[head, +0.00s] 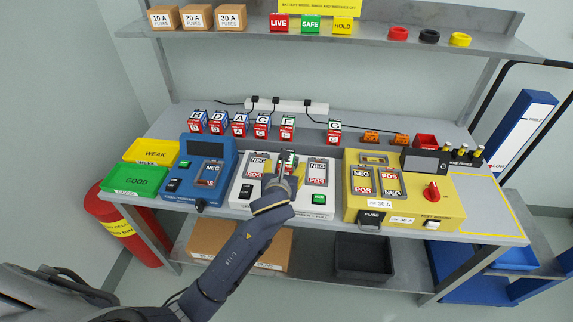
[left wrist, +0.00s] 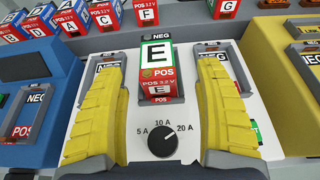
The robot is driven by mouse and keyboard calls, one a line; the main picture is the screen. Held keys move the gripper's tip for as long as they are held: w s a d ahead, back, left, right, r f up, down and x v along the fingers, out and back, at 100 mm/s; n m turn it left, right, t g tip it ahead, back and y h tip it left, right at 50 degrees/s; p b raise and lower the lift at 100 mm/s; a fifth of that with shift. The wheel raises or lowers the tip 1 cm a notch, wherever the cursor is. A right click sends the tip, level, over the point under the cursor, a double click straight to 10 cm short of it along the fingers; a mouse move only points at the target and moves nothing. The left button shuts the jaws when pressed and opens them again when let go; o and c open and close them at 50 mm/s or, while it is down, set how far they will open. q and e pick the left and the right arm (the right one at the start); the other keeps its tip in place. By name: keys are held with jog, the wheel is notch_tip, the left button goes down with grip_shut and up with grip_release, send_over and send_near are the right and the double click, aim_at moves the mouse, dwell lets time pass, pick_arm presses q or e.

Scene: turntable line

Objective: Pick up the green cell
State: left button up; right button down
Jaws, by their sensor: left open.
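The green cell (left wrist: 157,65), with a green-edged white E on its top and a red POS band, stands in the middle bay of the white charger (left wrist: 185,110). In the head view the cell (head: 288,157) shows only in part behind my left gripper (head: 285,172). My left gripper is open. In the left wrist view its yellow-padded fingers (left wrist: 160,85) are on either side of the cell, with gaps to it. The cell appears untouched. My right gripper is not in view.
Empty NEG/POS bays (head: 317,171) flank the cell, and a dial (left wrist: 162,140) is in front. A blue unit (head: 190,185) stands left, a yellow tester (head: 440,190) right. Several lettered cells (head: 240,125) line the back. WEAK (head: 140,150) and GOOD (head: 130,180) trays are at left.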

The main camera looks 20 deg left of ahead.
pick_arm(q)
jog(key=shift+a+x, duration=0.2)
jog(key=shift+x, duration=2.6)
jog(key=shift+c, duration=0.5)
grip_shut()
